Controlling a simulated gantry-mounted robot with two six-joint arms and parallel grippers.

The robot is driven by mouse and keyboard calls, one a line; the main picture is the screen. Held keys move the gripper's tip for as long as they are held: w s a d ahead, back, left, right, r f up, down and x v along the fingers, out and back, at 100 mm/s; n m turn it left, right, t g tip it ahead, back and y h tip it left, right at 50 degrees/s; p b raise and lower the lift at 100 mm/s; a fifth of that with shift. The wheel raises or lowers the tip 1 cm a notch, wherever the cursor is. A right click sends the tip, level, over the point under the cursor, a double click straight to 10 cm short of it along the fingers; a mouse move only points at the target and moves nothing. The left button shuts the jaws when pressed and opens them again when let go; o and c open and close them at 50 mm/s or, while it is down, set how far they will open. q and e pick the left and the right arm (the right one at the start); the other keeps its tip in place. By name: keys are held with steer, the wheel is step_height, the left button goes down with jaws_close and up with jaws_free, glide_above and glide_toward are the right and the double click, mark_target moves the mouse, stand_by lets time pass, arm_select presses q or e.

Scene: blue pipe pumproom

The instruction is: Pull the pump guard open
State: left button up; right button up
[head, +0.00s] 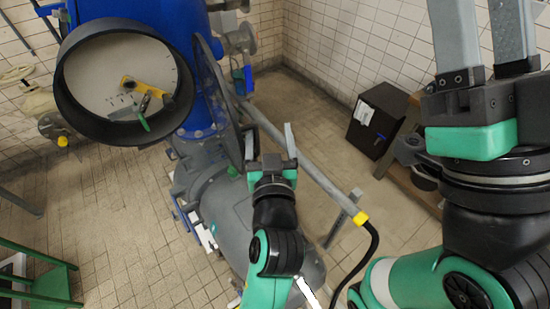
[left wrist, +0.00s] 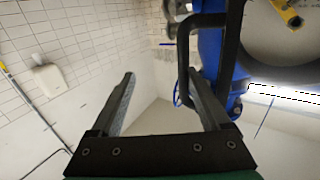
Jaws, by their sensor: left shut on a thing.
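The pump guard (head: 213,98) is a dark round cover, seen nearly edge-on in the head view. It stands swung out to the right of the pump's round opening (head: 70,112). In the left wrist view, its black bar handle (left wrist: 186,62) shows beside the guard's dark edge (left wrist: 233,35). My left gripper (head: 270,142) is at the guard's right side, shut on the handle. In the left wrist view, its right finger lies at the handle; the exact contact is unclear. My right gripper (head: 485,35) is apart from the guard, its fingers spread and empty; their tips are cut off.
Inside the opening lie a yellow part (head: 145,87) and a green-handled tool (head: 143,118). A grey pipe rail (head: 300,165) runs right of the pump. A black box (head: 377,120) stands by the wall. A green frame (head: 50,275) is lower left. Floor between is free.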

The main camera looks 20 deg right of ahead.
arm_select(q)
steer(key=shift+h, duration=0.3)
steer(key=s, duration=0.7)
steer(key=shift+s+d+f, duration=0.2)
steer(key=shift+s, duration=0.1)
steer(key=shift+c, duration=0.7)
steer(key=shift+s+a+r+p, duration=0.1)
steer(key=shift+s+a+p, duration=0.25)
steer(key=shift+s, duration=0.2)
steer(key=shift+s+a+r+p, duration=0.1)
steer(key=shift+s+a+p, duration=0.15)
steer(key=shift+s+p, duration=0.25)
arm_select(e)
steer(key=shift+s+d+r, duration=0.1)
steer(key=shift+s+r, duration=0.25)
steer(key=shift+r, duration=0.35)
arm_select(q)
steer(key=shift+a, duration=0.1)
